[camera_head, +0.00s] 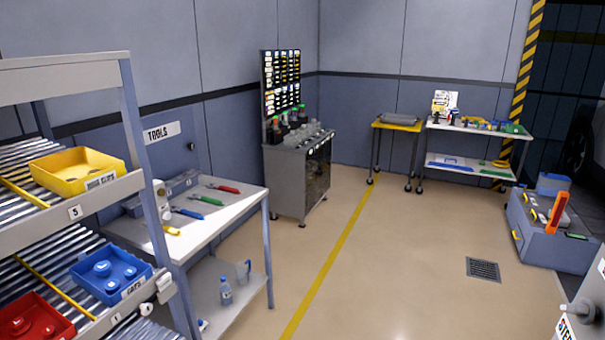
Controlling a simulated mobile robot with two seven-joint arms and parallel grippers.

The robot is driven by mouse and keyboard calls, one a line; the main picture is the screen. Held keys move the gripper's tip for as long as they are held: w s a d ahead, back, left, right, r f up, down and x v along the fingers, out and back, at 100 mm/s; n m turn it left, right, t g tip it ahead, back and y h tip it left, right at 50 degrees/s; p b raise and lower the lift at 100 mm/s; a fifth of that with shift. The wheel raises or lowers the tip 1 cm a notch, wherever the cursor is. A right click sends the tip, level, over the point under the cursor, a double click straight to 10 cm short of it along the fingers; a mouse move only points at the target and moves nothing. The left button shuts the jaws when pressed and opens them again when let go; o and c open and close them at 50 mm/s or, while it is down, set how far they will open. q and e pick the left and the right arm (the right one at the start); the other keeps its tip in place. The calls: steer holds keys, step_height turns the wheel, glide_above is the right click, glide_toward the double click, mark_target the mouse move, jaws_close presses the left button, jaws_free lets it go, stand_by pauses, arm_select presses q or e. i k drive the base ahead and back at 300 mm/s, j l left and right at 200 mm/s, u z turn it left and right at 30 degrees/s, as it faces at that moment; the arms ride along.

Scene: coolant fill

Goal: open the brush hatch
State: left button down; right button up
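I cannot pick out a brush hatch for certain in the head view. A low blue-grey machine or chest (552,235) stands on the floor at the far right. An upright orange part (557,212) rises from its top, with small dark and green parts near it. I cannot tell whether any panel on it is a hatch, or whether one is open. Neither of my grippers shows in this view.
A roller shelf with yellow (77,170), blue (110,272) and red (35,318) bins fills the left. A tool bench (215,222), bottle cabinet (300,175) and carts (478,131) line the walls. A labelled panel (592,290) cuts in at bottom right. The middle floor is clear.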

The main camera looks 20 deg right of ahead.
mark_target(546, 202)
steer(key=i+l+z, duration=0.1)
steer(key=i+z, duration=0.35)
steer(key=i, duration=0.25)
steer(key=i+j+z, duration=0.15)
steer(key=i+z, duration=0.3)
steer(key=i, duration=0.3)
steer(key=i+z, duration=0.25)
steer(key=i, duration=0.55)
steer(key=i+j+z, duration=0.1)
steer(key=i+z, duration=0.15)
steer(key=i, duration=0.6)
steer(key=i+z, duration=0.45)
steer(key=i, duration=0.25)
steer(key=i+j+z, duration=0.15)
steer(key=i+z, duration=0.3)
steer(key=i, duration=0.25)
steer(key=i+z, duration=0.4)
steer(key=i, duration=1.25)
steer(key=i+u, duration=0.15)
steer(key=i, duration=0.55)
steer(key=i+l+u, duration=0.2)
steer(key=i, duration=0.5)
steer(key=i+j, duration=0.55)
steer(key=i+j+z, duration=0.1)
steer(key=i+j, duration=0.4)
steer(key=j, duration=0.2)
steer(key=i+j, duration=0.55)
steer(key=j, duration=0.05)
